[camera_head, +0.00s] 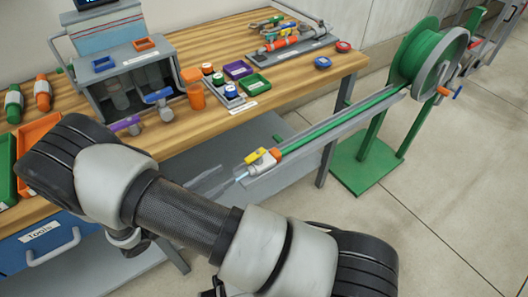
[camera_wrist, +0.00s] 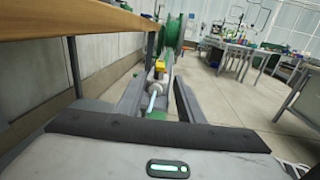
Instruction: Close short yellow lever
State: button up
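The short yellow lever (camera_head: 255,156) sits on top of a small metal valve at the near end of the green hose, in the head view. It looks roughly in line with the hose, though its exact angle is hard to tell. In the wrist view the yellow lever (camera_wrist: 159,66) shows ahead, near the middle. My gripper (camera_head: 224,180) is just short of the valve, partly hidden behind my arm. In the wrist view my gripper (camera_wrist: 159,84) is open, its two fingers apart on either side of the pale blue nozzle (camera_wrist: 153,98), with no visible grip on anything.
The green hose (camera_head: 330,126) lies along a grey rail from the valve to a green reel (camera_head: 413,52) on a green stand. The wooden bench (camera_head: 310,77) runs beside it, with trays, bottles and other coloured valves.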

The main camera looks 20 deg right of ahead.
aim_at(263, 149)
jog(key=b+x, duration=0.1)
jog(key=x, duration=1.4)
jog(key=shift+w+d+b, duration=0.15)
jog(key=shift+d+b, duration=0.15)
jog(key=shift+d, duration=0.1)
grip_shut()
